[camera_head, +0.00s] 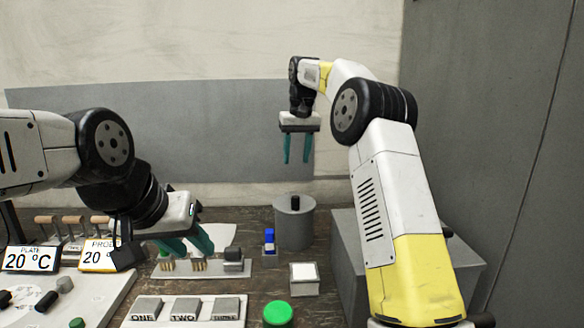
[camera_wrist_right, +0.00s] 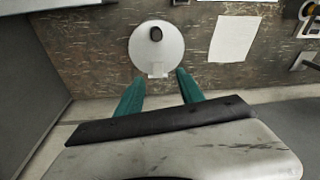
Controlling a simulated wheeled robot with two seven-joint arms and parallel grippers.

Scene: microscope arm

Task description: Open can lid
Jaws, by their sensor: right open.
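The can (camera_head: 294,229) is a grey cylinder standing upright on the table, right of centre in the head view. Its flat lid is on and carries a black knob (camera_head: 295,202). In the right wrist view the lid (camera_wrist_right: 152,56) is a pale disc with the dark knob (camera_wrist_right: 156,34) on it. My right gripper (camera_head: 297,161) is open and empty, pointing down above the can with clear space between them. Its fingertips (camera_wrist_right: 158,74) show below the lid in the wrist view. My left gripper (camera_head: 192,250) is low over the table, left of the can; its opening is unclear.
A blue item (camera_head: 269,240) and a small white-topped box (camera_head: 304,277) stand near the can. A grey block (camera_head: 345,240) is at its right. A green button (camera_head: 278,313) and labelled grey buttons (camera_head: 184,309) are in front. Temperature displays (camera_head: 100,256) stand at left.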

